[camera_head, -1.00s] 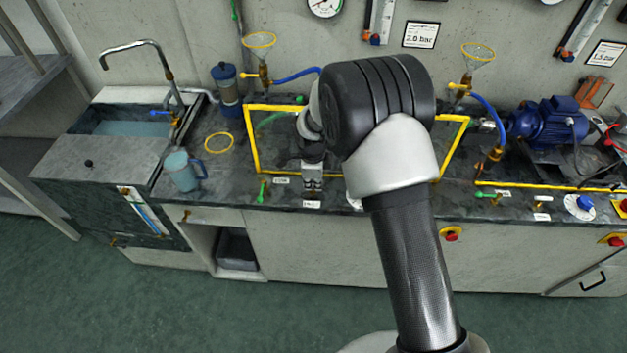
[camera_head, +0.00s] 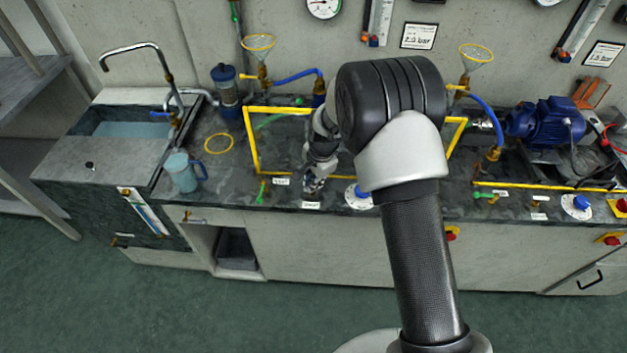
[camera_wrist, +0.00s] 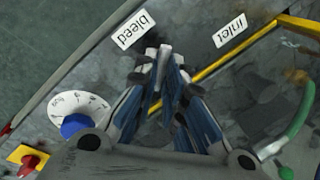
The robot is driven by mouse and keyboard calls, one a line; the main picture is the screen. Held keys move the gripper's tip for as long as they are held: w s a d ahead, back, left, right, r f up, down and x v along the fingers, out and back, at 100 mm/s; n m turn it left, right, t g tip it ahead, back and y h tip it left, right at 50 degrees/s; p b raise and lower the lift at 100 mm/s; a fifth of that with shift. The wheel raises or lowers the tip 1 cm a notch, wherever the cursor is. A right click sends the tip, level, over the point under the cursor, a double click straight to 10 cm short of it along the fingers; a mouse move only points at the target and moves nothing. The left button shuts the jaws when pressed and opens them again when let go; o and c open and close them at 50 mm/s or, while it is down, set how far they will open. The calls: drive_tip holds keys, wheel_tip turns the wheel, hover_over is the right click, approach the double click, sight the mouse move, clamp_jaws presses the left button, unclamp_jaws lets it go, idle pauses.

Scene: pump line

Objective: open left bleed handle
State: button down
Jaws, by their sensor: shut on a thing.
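My gripper (camera_head: 311,186) is at the front edge of the left bench section, just behind the small bleed label (camera_head: 311,205). In the wrist view, my gripper (camera_wrist: 160,62) has its fingers closed together beside the bleed label (camera_wrist: 134,30). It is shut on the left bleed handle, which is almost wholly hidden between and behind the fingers. How far the handle is turned cannot be seen.
A white dial with a blue knob (camera_head: 358,196) stands close to the right of my gripper. A green inlet handle (camera_head: 261,193) and the inlet label (camera_wrist: 231,34) are to its left. A yellow frame (camera_head: 252,150) lies around this section. A jug (camera_head: 181,172) stands farther left.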

drive_tip(key=n, duration=0.2)
drive_tip(key=n+g, duration=0.1)
drive_tip(key=n, duration=0.2)
drive_tip(key=shift+w+n+y+b, duration=0.15)
drive_tip(key=shift+n+y+b, duration=0.15)
drive_tip(key=shift+b, duration=0.05)
drive_tip(key=shift+w+n+g, duration=0.1)
drive_tip(key=shift+n+g, duration=0.3)
drive_tip(key=shift+n, duration=1.8)
drive_tip(key=c, duration=1.7)
unclamp_jaws()
drive_tip(key=shift+o, duration=0.2)
wheel_tip(320, 180, up, 12)
drive_tip(key=d, duration=0.2)
drive_tip(key=shift+d+f, duration=0.15)
